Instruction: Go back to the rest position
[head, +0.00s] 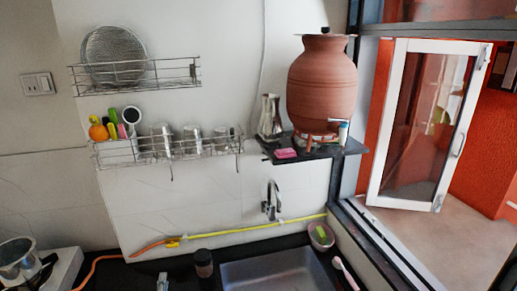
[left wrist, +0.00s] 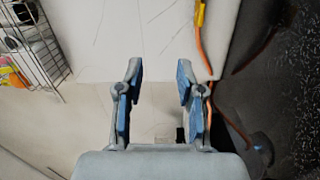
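My left gripper (left wrist: 160,88) shows in the left wrist view with its two blue-padded fingers spread apart. Nothing is held between them; a pale wall or tile surface lies behind. In the head view only a small grey part, probably the tip of my left gripper (head: 163,281), shows at the bottom edge, in front of the dark counter. My right gripper is in neither view. The clay waterpot (head: 322,85) stands upright on a dark wall shelf (head: 330,151) at the upper right, apart from my left gripper.
A sink (head: 275,270) with a tap (head: 271,200) lies at the bottom middle. A dark jar (head: 204,262) stands left of it. A yellow and orange hose (head: 235,232) runs along the wall. Wire racks (head: 170,150) hang at left. A window (head: 425,125) stands open at right.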

